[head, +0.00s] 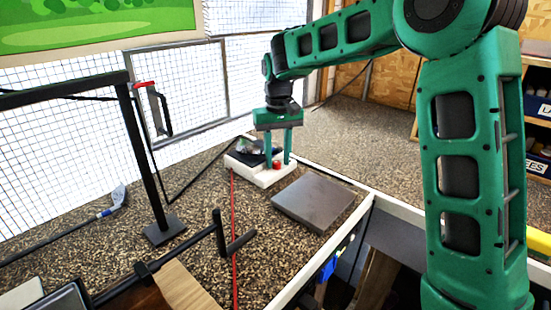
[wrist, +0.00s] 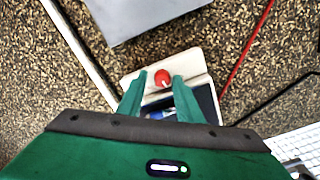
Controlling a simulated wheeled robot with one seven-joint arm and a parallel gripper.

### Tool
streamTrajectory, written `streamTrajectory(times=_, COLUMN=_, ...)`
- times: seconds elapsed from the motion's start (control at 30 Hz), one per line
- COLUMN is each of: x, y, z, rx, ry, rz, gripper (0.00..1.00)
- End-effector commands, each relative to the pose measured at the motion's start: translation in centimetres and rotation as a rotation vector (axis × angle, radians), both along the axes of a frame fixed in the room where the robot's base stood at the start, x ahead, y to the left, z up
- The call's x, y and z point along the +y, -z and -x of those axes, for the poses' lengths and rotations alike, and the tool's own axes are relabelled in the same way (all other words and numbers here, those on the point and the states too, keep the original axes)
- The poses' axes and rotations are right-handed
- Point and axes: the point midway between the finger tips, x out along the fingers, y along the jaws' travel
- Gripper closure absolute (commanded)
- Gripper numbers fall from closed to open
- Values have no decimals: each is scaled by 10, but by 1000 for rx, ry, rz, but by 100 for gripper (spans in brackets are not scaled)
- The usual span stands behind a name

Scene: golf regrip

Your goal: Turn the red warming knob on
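The red knob (head: 277,165) is small and round and sits on the front part of a white device (head: 262,179). In the wrist view the knob (wrist: 162,77) shows between my two fingertips, on the white body (wrist: 192,64). My gripper (head: 278,158) points down over the device. In the wrist view the gripper (wrist: 159,78) is open, with a visible gap on each side of the knob. I cannot tell how far the tips are above the white surface. The dark recessed part of the device is partly hidden by my fingers.
A flat grey plate (head: 313,203) lies just right of the device, and a white-edged border (head: 345,240) runs beyond it. A red line (head: 233,240) crosses the brown surface. A black post stand (head: 163,230) and a golf club (head: 105,213) are at left.

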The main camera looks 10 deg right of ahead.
Motion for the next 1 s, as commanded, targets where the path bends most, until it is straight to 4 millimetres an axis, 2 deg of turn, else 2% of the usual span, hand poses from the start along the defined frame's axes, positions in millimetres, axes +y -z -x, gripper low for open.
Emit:
streamTrajectory(times=0.67, x=7, y=1, z=1, rx=-1, ry=-39, rz=-5, gripper=61)
streamTrajectory(times=1.0, x=6, y=0, z=1, rx=0, ry=-320, rz=-3, gripper=61)
